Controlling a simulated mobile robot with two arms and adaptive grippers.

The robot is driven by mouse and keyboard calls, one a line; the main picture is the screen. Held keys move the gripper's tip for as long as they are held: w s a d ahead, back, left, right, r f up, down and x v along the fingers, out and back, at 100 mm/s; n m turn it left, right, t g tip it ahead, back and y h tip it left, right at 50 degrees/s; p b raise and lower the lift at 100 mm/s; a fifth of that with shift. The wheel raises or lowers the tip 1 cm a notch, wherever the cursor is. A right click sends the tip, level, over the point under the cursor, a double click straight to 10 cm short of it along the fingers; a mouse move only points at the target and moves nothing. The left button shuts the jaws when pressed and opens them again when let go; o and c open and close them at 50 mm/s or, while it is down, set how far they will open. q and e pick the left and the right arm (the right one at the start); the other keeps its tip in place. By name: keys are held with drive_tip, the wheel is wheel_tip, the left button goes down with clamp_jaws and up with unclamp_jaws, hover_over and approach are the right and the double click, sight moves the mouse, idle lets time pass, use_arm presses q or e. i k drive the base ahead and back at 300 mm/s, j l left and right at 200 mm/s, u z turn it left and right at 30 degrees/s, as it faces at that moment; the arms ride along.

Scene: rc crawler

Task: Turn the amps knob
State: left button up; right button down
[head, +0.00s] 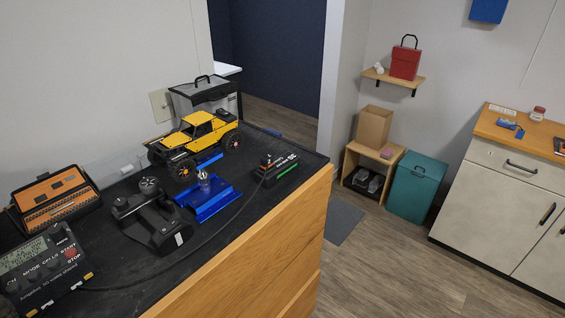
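The black charger (48,284) sits at the near left corner of the dark bench top, partly cut off by the left edge of the head view. It has a grey display (22,252), a row of small white labels and a red button (71,252). Dark controls show on its black face, but I cannot tell clearly which one is the amps knob. The labels are too small to read with certainty. Neither of my grippers is in view.
A black device (152,220), an orange-and-black case (58,200) and a blue stand (212,203) are near the charger. A yellow crawler (195,135) and a battery (276,167) stand farther back. A dark cable crosses the bench. Floor is open to the right.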

sight(55, 231)
drive_tip(key=l+u, duration=0.15)
drive_tip(key=u, duration=0.25)
drive_tip(key=l+u, duration=0.1)
drive_tip(key=u, duration=0.3)
drive_tip(key=k+u, duration=0.1)
drive_tip(key=u, duration=0.3)
drive_tip(key=k+l+u, duration=0.1)
drive_tip(key=u, duration=0.3)
